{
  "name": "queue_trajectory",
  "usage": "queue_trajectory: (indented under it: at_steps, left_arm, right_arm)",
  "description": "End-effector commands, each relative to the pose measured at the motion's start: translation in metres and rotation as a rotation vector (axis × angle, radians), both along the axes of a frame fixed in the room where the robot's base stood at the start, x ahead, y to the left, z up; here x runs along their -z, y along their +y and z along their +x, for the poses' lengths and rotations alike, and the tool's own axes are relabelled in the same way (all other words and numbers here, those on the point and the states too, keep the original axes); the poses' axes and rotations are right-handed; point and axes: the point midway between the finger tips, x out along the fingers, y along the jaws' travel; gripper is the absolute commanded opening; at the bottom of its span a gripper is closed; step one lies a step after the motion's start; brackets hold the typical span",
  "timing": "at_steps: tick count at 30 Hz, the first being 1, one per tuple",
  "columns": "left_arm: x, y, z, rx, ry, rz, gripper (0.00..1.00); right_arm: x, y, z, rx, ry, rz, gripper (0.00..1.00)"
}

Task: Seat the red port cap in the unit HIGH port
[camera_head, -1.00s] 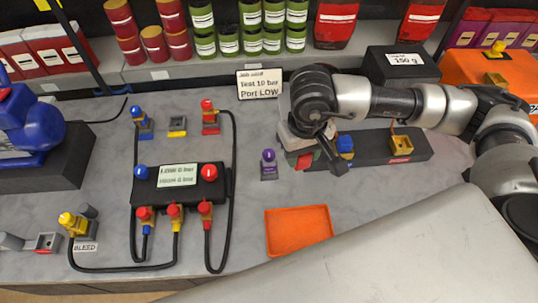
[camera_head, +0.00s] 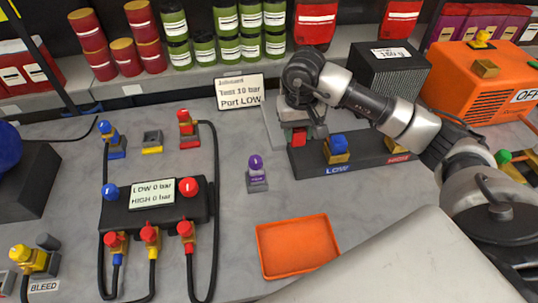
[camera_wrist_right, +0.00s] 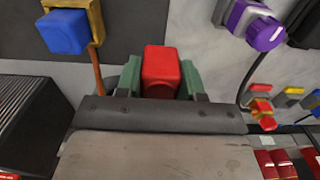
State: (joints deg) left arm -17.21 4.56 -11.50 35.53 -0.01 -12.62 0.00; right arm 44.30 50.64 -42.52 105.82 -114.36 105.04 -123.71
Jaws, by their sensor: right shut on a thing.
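The red port cap (camera_head: 299,138) is between the fingers of my right gripper (camera_head: 300,131), at the left end of the dark unit block (camera_head: 365,158). In the right wrist view the red cap (camera_wrist_right: 161,72) sits between two green fingers. The blue cap (camera_head: 338,144) is on the LOW port, right of the gripper; it also shows in the wrist view (camera_wrist_right: 66,32). The yellow HIGH port (camera_head: 398,140) is at the block's right part, partly hidden by my right arm, with no cap visible on it. Whether the red cap touches the block cannot be told. My left gripper is out of view.
A purple-capped fitting (camera_head: 256,172) stands left of the block. An orange tray (camera_head: 298,247) lies in front. A black manifold (camera_head: 155,205) with hoses is at left. The orange pump (camera_head: 485,85) and a black ribbed box (camera_head: 390,70) are behind my right arm.

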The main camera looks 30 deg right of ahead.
Motion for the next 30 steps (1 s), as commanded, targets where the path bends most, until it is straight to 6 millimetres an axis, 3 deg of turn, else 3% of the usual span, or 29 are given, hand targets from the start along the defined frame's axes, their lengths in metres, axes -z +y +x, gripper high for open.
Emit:
queue_trajectory:
  at_steps: [6, 12, 17, 24, 30]
  left_arm:
    - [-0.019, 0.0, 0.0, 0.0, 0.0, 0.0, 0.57]
    - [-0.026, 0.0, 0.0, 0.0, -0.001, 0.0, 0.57]
    - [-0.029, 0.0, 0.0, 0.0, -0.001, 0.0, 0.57]
    - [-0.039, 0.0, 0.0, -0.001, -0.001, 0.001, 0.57]
    - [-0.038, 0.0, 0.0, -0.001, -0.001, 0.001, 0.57]
  right_arm:
    - [0.028, 0.048, 0.025, -0.002, 0.004, 0.005, 0.14]
    - [0.048, 0.074, 0.04, -0.001, 0.0, 0.002, 0.14]
    - [0.057, 0.079, 0.042, 0.0, 0.003, 0.001, 0.14]
    - [0.089, 0.079, 0.042, 0.0, 0.002, 0.002, 0.14]
    - [0.093, 0.079, 0.043, -0.002, -0.002, 0.0, 0.14]
